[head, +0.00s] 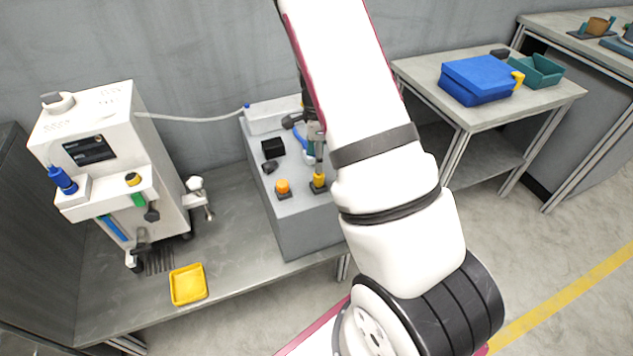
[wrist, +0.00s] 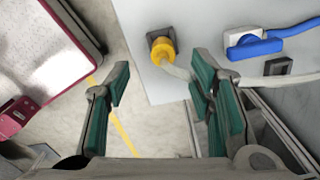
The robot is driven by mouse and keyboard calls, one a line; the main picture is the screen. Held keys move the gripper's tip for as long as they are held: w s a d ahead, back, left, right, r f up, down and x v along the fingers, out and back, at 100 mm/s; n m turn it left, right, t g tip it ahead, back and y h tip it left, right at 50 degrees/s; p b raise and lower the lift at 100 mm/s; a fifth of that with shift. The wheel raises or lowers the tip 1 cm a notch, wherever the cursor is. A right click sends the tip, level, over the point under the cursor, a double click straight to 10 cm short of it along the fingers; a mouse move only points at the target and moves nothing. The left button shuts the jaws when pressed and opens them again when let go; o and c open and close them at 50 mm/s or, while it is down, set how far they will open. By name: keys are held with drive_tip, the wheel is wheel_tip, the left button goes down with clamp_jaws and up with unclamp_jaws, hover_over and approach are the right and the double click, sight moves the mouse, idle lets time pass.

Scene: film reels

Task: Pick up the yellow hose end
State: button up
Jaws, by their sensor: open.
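The yellow hose end (wrist: 162,50) sits in a dark square socket on the pale grey top of a box, in the wrist view. A whitish hose runs from it to the right, passing behind my right finger. My gripper (wrist: 160,80) is open, with its green pads apart and nothing between them. The hose end lies ahead of the gap between the fingers, and I see no contact. In the head view the yellow hose end (head: 319,180) shows at the front right of the box top, close to my gripper (head: 315,150), which my arm partly hides.
The grey box (head: 300,230) also bears an orange knob (head: 283,187) and a black block (head: 272,148). A blue connector (wrist: 255,46) lies right of the hose end. A white machine (head: 110,150) and yellow tray (head: 188,284) stand on the left bench.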

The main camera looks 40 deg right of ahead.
sight(318, 176)
drive_tip(key=f, duration=0.5)
drive_tip(key=f+b, duration=0.1)
drive_tip(key=f, duration=0.2)
drive_tip(key=shift+d+f, duration=0.3)
drive_tip(key=shift+f, duration=0.05)
clamp_jaws()
